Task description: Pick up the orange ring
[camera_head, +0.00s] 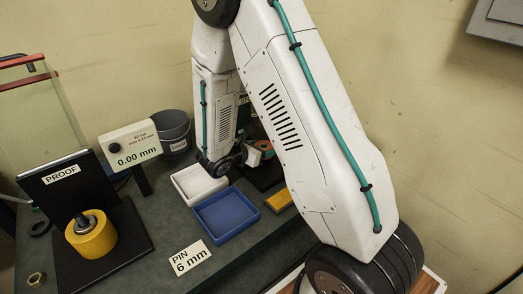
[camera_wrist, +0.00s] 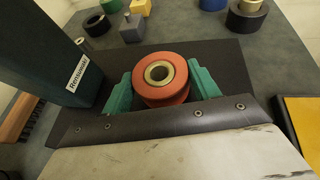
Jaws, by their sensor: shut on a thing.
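The orange ring (camera_wrist: 163,92) is a thick red-orange cylinder with a brass-lined hole, upright in the middle of the wrist view. My gripper (camera_wrist: 161,96) has a teal finger on each side of it and is shut on it. The ring's lower part is hidden behind the dark edge of my gripper. In the head view a small part of the orange ring (camera_head: 265,146) shows behind my arm, above a black mat. I cannot tell whether it touches the mat.
A dark labelled block (camera_wrist: 50,50) stands close at left. A grey block (camera_wrist: 131,30) and a black ring (camera_wrist: 246,16) lie beyond the black mat.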

